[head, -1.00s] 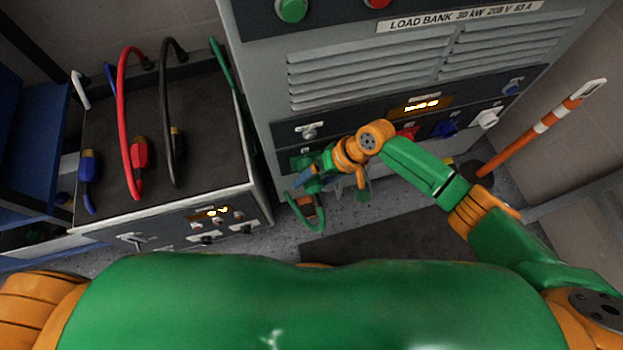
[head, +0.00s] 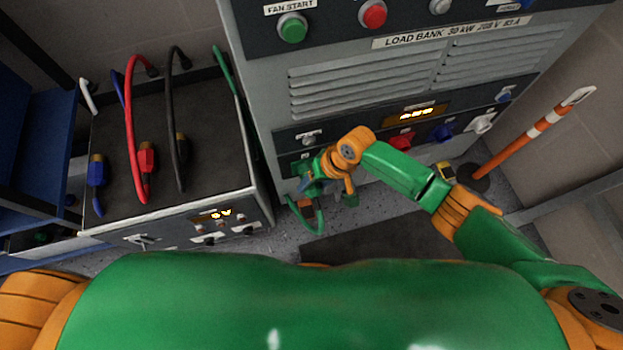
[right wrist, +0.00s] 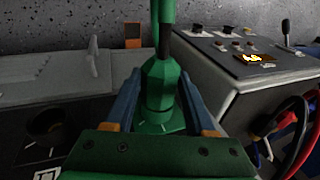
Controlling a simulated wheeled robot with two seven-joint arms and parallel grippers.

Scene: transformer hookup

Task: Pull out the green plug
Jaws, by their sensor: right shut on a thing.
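The green plug (right wrist: 160,88) stands between the two fingers of my right gripper in the right wrist view, with its cable rising from it. My right gripper (head: 312,178) is shut on the plug, close to the lower left front of the load bank (head: 350,90). In the head view the gripper and wrist hide most of the plug. Its green cable (head: 320,221) loops down below the gripper. I cannot tell whether the plug still sits in its socket. My left gripper is not in view.
Red (head: 401,141), blue (head: 443,133) and white (head: 482,123) connectors sit along the load bank's lower row. A transformer box (head: 215,150) with loose red, blue and black cables stands at the left. An orange-and-white post (head: 530,133) stands at the right.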

